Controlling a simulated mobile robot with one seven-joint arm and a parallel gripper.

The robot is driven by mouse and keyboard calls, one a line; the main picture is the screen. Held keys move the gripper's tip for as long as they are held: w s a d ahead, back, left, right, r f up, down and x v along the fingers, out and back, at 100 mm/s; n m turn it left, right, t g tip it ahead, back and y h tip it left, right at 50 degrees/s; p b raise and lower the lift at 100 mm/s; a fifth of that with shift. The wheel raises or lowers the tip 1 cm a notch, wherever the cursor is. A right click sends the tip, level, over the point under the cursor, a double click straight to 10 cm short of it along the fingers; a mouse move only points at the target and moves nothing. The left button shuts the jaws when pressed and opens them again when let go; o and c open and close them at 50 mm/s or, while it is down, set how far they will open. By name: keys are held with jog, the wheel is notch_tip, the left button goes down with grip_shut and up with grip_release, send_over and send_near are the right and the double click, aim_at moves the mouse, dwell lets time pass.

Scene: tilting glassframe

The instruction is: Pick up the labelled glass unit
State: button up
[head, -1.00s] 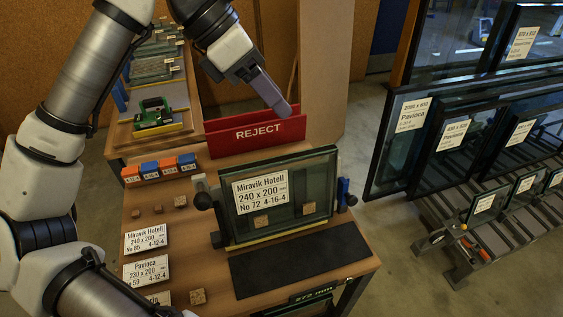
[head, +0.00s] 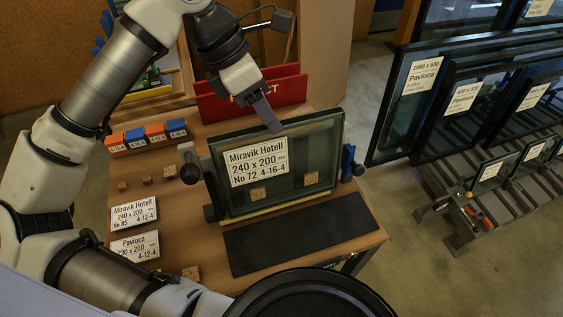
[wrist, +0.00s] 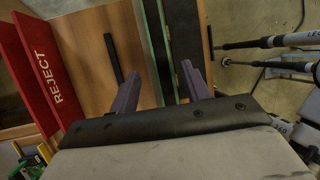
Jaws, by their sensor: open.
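The labelled glass unit (head: 290,178) stands on the bench, its label reading "Miravik Hotell 240 x 200 mm, No 72, 4-16-4". It is a clear double pane with a dark spacer. My gripper (head: 271,124) points down at its top edge in the head view, and the near finger hides the other. In the wrist view, my gripper (wrist: 160,76) is open, its two purple fingers apart. The edge of the glass unit (wrist: 155,40) appears in the gap between them, touching neither visibly. I cannot tell the remaining height.
A dark mat (head: 300,232) lies in front. The red REJECT holder (head: 285,90) stands behind. Loose label cards (head: 133,214) and orange and blue blocks (head: 155,133) lie left. Racked panes (head: 405,105) stand right.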

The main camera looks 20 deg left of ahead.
aim_at(282, 166)
jog(key=p+x, duration=0.1)
jog(key=x, duration=0.3)
jog(key=shift+s+d+f+p, duration=0.15)
jog(key=shift+d+p, duration=0.2)
jog(key=shift+f, duration=0.25)
jog(key=shift+f+b, duration=0.25)
jog(key=shift+b, duration=0.5)
grip_shut()
dwell(0.4)
jog(key=shift+r, duration=0.1)
dwell(1.0)
